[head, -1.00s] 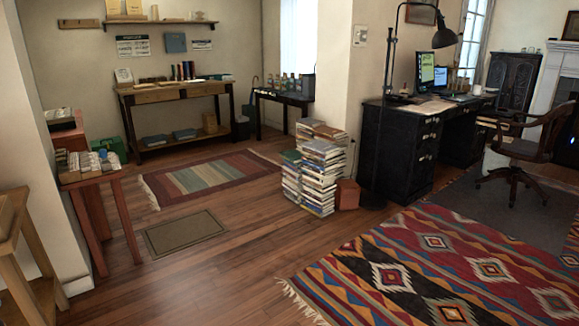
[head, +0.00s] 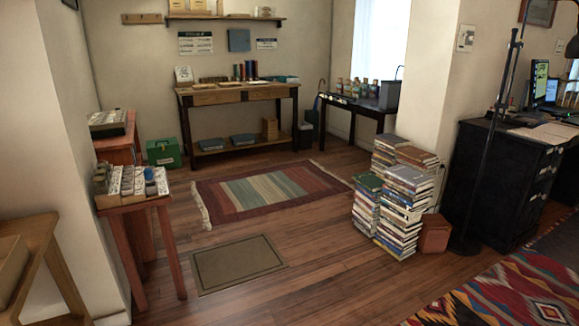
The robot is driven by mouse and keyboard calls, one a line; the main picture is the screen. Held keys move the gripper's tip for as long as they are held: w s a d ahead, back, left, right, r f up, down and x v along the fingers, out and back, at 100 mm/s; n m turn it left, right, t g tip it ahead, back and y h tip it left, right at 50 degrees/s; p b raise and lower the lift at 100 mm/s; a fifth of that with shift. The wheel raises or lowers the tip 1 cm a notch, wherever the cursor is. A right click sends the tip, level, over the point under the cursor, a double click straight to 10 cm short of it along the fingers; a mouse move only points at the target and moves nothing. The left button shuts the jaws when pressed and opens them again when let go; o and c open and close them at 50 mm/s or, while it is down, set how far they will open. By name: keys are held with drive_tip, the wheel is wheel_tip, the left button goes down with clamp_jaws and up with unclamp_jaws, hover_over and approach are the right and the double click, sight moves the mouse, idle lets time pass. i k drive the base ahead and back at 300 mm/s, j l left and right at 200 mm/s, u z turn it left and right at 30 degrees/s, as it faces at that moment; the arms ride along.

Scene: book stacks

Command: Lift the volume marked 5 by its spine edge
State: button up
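No volume marked 5 can be made out at this distance. A row of upright books (head: 245,71) with dark, red and blue spines stands on the wooden workbench (head: 232,96) at the back wall; their markings are too small to read. Tall stacks of books (head: 405,205) lie flat on the floor right of centre, with mostly pale and mixed edges showing. My gripper is not in view.
A striped rug (head: 262,190) and a small mat (head: 238,264) lie on the open wooden floor. A red side table (head: 150,203) stands at left, a black desk (head: 497,180) and lamp pole (head: 490,140) at right. A dark table (head: 362,108) stands beside the workbench.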

sight(371, 182)
drive_tip(key=i+j+z, duration=0.1)
drive_tip(key=i, duration=1.4)
drive_tip(key=i+j+z, duration=0.15)
drive_tip(key=i+z, duration=0.25)
drive_tip(key=i, duration=0.15)
drive_tip(key=i+j+z, duration=0.35)
drive_tip(key=i, duration=0.2)
drive_tip(key=i+j+z, duration=0.4)
drive_tip(key=i+j, duration=0.05)
